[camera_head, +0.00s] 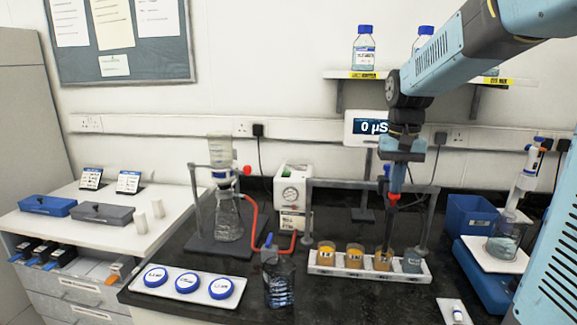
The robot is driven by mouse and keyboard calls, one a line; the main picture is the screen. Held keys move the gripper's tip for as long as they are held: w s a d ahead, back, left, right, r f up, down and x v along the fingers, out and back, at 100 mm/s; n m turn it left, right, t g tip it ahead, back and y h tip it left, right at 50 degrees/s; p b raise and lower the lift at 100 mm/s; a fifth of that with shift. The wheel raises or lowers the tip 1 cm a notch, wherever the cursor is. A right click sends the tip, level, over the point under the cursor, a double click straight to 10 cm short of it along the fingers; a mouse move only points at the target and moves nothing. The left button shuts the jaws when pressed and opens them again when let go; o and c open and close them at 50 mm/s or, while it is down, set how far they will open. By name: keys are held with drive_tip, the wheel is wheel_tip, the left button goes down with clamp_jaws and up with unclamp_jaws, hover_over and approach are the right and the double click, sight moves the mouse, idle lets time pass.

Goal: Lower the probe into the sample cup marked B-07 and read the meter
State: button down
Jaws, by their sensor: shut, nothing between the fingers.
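The meter (372,127) stands at the back centre on a dark post, with "0 µS" on its display; my arm covers its right side. A white rack (340,271) on the black bench holds several sample cups: an orange one at the left (326,256), another beside it (355,258), a third (382,262) and a grey-blue one at the right (412,262). Their markings are too small to read. My gripper (396,188) is shut and points down above the third cup. A dark upright probe-like rod (388,232) with a red part shows below it; its lower end is unclear.
A metal frame (350,184) stands behind the rack. A flask (228,220) with red tubing and a gauge box (292,192) stand left. A dark bottle (279,280) stands left of the rack. A balance (490,255) and blue bin (468,215) stand right.

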drive_tip(key=shift+f, duration=0.2)
drive_tip(key=shift+r, duration=3.5)
drive_tip(key=shift+s, duration=0.1)
drive_tip(key=s+f+n+t, duration=0.1)
drive_tip(key=s+f+t, duration=0.1)
drive_tip(key=s, duration=0.7)
drive_tip(key=s+a+f+t, duration=0.1)
drive_tip(key=s+f+t, duration=0.2)
drive_tip(key=s, duration=0.7)
drive_tip(key=shift+a+f+n+t, duration=0.2)
drive_tip(key=shift+f+n+t, duration=0.1)
drive_tip(key=shift+f+n, duration=0.1)
